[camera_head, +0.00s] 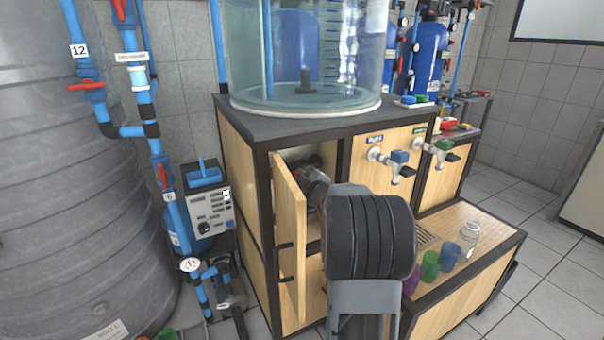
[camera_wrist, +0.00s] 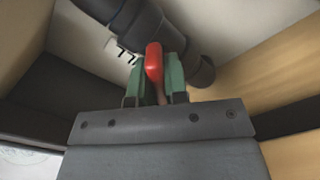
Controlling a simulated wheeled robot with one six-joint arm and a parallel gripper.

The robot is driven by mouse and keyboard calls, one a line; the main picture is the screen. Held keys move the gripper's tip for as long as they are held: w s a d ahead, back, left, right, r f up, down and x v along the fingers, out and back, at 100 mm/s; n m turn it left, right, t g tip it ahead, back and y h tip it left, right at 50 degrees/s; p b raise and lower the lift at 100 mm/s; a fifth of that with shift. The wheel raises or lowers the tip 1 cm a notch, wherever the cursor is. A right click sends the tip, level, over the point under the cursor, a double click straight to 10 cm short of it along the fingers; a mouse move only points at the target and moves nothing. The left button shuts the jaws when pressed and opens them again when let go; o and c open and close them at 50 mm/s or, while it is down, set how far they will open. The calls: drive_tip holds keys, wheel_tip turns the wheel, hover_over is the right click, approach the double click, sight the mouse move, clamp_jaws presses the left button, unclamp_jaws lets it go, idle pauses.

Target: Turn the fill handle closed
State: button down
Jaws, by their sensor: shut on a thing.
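In the wrist view, a red handle (camera_wrist: 154,62) sits between the two green-padded fingers of my gripper (camera_wrist: 154,80), which is shut on it. Behind it runs a dark grey pipe (camera_wrist: 128,22) with a label beside it that seems to read 77. In the head view, my gripper (camera_head: 312,180) reaches into the open cabinet (camera_head: 327,152) under the clear tank. The handle is hard to make out there, as my arm and the cabinet door (camera_head: 290,235) hide much of the inside.
The wooden door stands open left of my arm. A clear tank (camera_head: 306,60) stands on the cabinet top. Coloured cups (camera_head: 430,265) and a glass jar (camera_head: 468,238) stand on the low bench at right. Blue pipes with red valves (camera_head: 88,86) stand at left.

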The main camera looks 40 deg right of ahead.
drive_tip(key=m+p, duration=0.2)
drive_tip(key=m, duration=0.3)
drive_tip(key=shift+r+m+p, duration=0.1)
drive_tip(key=shift+m+p, duration=0.2)
drive_tip(key=shift+p, duration=0.1)
drive_tip(key=m+p, duration=0.2)
drive_tip(key=m, duration=0.2)
drive_tip(key=shift+m, duration=0.4)
drive_tip(key=shift+f, duration=0.2)
drive_tip(key=c, duration=1.1)
unclamp_jaws()
drive_tip(key=shift+r, duration=0.1)
drive_tip(key=shift+c, duration=0.2)
drive_tip(key=s+a+p, duration=0.1)
drive_tip(key=s+a, duration=0.1)
drive_tip(key=s, duration=1.1)
drive_tip(key=shift+s, duration=0.35)
drive_tip(key=shift+d, duration=0.1)
